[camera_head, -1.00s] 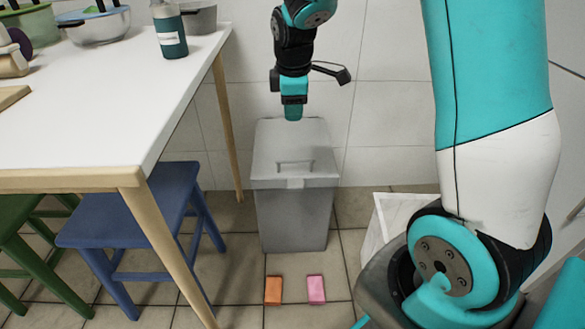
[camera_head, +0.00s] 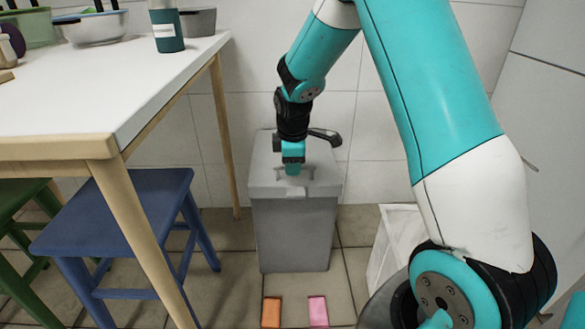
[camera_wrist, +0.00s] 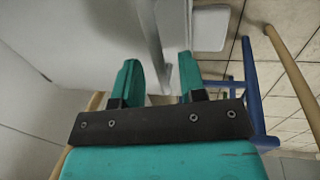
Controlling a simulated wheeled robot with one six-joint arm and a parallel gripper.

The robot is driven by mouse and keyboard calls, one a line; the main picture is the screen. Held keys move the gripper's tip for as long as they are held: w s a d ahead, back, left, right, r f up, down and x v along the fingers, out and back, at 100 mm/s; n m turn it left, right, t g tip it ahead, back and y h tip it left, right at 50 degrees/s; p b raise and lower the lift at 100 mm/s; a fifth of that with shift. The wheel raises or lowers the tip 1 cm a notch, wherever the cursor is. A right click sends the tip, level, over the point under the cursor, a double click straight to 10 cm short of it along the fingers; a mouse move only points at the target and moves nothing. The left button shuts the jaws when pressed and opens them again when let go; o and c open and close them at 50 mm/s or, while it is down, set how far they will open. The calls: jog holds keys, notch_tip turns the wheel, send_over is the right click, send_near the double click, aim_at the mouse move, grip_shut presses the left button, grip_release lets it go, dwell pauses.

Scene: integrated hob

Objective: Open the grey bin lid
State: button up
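The grey bin (camera_head: 294,235) stands on the floor against the tiled wall, with its grey lid (camera_head: 263,172) closed. A raised bar handle (camera_head: 309,172) sits on the lid; in the head view my gripper (camera_head: 292,171) partly covers it. My gripper points down at the lid. In the wrist view its two teal fingers (camera_wrist: 160,72) are apart, and the handle (camera_wrist: 150,35) runs into the gap between them. I cannot tell whether either finger touches the handle. The lid surface also shows in the wrist view (camera_wrist: 75,40), with a front tab (camera_wrist: 210,28).
A white table (camera_head: 70,90) stands at the left, with blue (camera_head: 115,215) and green stools below it. A white open box (camera_head: 398,235) is right of the bin. Orange (camera_head: 271,312) and pink (camera_head: 318,311) blocks lie on the floor in front.

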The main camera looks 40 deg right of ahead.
jog(key=shift+f, duration=0.1)
grip_shut()
